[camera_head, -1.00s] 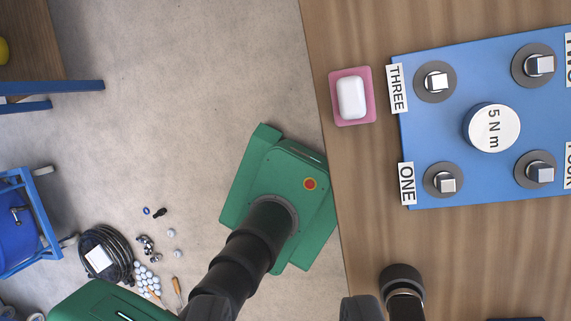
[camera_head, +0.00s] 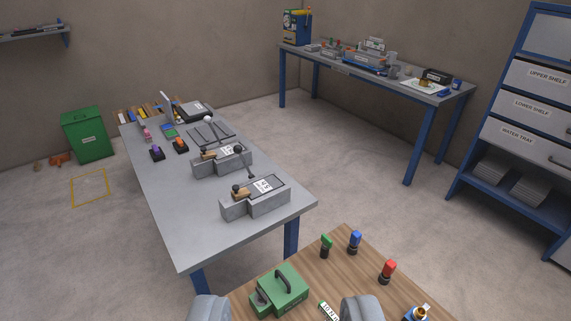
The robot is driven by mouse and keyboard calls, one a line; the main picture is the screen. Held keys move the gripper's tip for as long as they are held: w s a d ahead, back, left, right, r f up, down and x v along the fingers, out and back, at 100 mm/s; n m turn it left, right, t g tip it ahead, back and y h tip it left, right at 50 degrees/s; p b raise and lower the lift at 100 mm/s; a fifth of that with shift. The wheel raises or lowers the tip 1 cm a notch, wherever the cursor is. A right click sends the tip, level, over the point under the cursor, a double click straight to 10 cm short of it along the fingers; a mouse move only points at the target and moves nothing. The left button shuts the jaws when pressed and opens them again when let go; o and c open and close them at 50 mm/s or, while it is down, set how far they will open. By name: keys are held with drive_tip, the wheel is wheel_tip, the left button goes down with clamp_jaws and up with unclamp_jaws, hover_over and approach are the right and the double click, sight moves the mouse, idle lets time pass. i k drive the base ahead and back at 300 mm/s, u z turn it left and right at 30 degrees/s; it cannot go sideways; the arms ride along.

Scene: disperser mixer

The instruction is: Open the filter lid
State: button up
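I cannot make out a part that is clearly the filter lid. A green box (camera_head: 281,290) with a dark handle on top stands on the wooden table (camera_head: 345,245) at the bottom. A smaller green part with a handle is at its left. I cannot tell whether either belongs to a filter. The two grey fingers of my gripper (camera_head: 286,309) show at the bottom edge, wide apart. My gripper is open and nothing shows held between the fingers. The fingers partly hide the wooden table.
Green, blue and red-topped objects (camera_head: 388,271) stand on the wooden table. A grey workbench (camera_head: 190,225) holds two grey blocks with levers (camera_head: 255,198). Behind are a cluttered bench (camera_head: 420,92), blue drawer rack (camera_head: 522,130) and green bin (camera_head: 88,135). Floor between benches is clear.

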sight(283, 284)
drive_tip(key=k, duration=1.2)
drive_tip(key=u, duration=0.1)
drive_tip(key=i, duration=1.7)
drive_tip(key=z, duration=0.65)
